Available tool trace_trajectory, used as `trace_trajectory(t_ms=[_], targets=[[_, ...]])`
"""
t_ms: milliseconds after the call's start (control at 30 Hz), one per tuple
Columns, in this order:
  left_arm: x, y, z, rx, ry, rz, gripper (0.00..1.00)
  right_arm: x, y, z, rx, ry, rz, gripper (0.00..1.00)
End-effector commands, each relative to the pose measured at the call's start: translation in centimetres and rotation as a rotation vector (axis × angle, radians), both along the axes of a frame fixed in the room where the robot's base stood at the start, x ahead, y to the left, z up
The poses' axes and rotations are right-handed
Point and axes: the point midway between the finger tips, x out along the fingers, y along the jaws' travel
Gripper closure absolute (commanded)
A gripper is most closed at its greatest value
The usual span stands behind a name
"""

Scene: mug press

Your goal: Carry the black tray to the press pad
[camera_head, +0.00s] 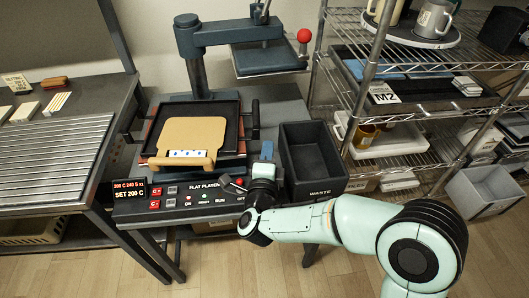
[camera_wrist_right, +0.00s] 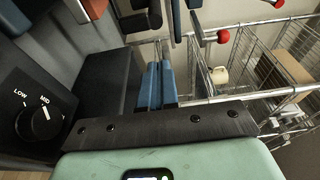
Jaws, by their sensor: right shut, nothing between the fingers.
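The black tray (camera_head: 235,128) lies on the flat press under the raised upper plate (camera_head: 268,60). A reddish edge, perhaps the press pad (camera_head: 149,128), shows along the tray's left side; the rest of the pad is hidden. A tan board (camera_head: 192,132) with a wooden front bar lies in the tray. My right gripper (camera_head: 267,150) is at the press's front right corner, beside the tray and apart from it. Its blue fingers are together and empty in the right wrist view (camera_wrist_right: 160,72). My left gripper is not in view.
A black waste bin (camera_head: 312,160) stands right of the press. Wire shelves (camera_head: 400,100) with mugs are farther right. A slatted metal table (camera_head: 55,160) is at the left. The press's control panel (camera_head: 185,198) is in front, and a LOW/MID dial (camera_wrist_right: 42,122) shows close to my right wrist.

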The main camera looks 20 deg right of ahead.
Motion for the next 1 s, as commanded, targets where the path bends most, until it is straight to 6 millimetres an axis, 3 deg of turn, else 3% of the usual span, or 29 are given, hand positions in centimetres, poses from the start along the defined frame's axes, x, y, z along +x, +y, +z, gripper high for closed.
trace_trajectory(t_ms=[33, 200, 400, 1000], targets=[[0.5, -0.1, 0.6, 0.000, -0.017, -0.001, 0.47, -1.4, 1.2, 0.2, 0.000, 0.004, 0.014, 1.00], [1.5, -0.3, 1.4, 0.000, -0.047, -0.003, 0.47, -4.8, 3.0, 0.2, 0.001, 0.002, 0.013, 1.00], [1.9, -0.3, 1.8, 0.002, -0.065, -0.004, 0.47, -7.3, 4.4, 0.1, 0.001, 0.002, 0.011, 1.00], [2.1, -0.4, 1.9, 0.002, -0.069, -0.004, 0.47, -8.1, 4.7, 0.1, 0.000, 0.001, 0.008, 1.00]])
